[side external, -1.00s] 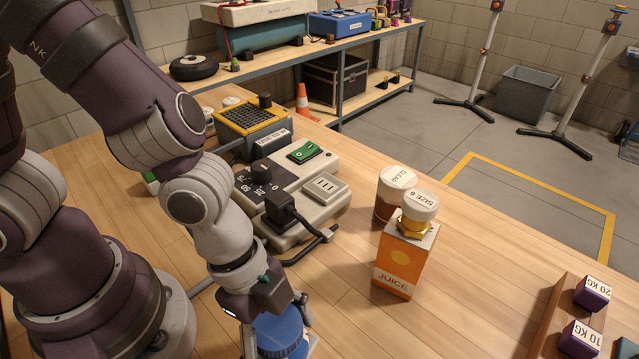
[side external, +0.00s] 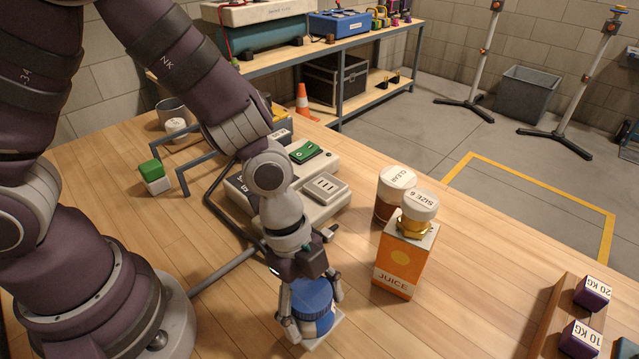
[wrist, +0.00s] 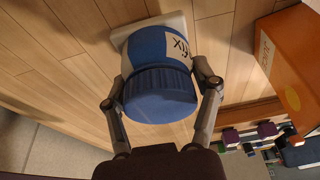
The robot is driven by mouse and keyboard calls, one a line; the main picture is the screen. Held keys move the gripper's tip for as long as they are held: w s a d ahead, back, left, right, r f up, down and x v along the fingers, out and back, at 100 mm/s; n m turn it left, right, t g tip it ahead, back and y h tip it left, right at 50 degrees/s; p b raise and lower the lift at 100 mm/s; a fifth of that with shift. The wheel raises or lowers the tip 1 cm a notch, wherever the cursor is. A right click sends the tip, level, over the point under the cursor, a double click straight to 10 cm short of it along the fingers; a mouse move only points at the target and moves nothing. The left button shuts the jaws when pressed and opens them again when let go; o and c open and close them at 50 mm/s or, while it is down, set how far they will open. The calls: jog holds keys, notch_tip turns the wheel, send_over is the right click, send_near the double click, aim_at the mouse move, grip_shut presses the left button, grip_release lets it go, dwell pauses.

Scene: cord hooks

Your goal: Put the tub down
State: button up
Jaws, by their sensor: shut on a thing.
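The tub (side external: 311,298) has a blue lid, a pale band and a blue body with a white label. It sits between the two fingers of my gripper (side external: 313,311), low over the front of the wooden table. In the wrist view the tub (wrist: 160,85) shows lid toward the camera, with a finger against each side. My gripper (wrist: 160,93) is shut on it. A white square pad (side external: 327,328) shows under or just behind the tub, and also in the wrist view (wrist: 178,22). I cannot tell whether the tub touches it.
An orange juice carton (side external: 405,262) with a gold-and-white jar on top stands to the right, beside a brown jar (side external: 386,212). A grey switch box (side external: 318,207) lies behind. A wooden weight rack (side external: 560,310) is at right; the table between is clear.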

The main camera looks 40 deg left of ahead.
jog(key=shift+f, duration=1.2)
jog(key=shift+f, duration=0.15)
jog(key=o, duration=1.2)
jog(key=v, duration=1.2)
jog(key=a+r+n+t+y, duration=0.1)
jog(key=a+r+n+t, duration=0.1)
jog(key=a+n, duration=0.2)
jog(key=s+a+r+n+t+y, duration=0.1)
jog(key=a+r+n, duration=0.2)
jog(key=n, duration=0.5)
jog(key=a+r+n+t+y, duration=0.1)
jog(key=a+r+n+t, duration=0.1)
jog(key=a+n, duration=0.3)
jog(key=shift+s+a+r+n+t, duration=0.15)
jog(key=shift+s+r+n+t, duration=0.15)
jog(key=shift+r+n, duration=0.25)
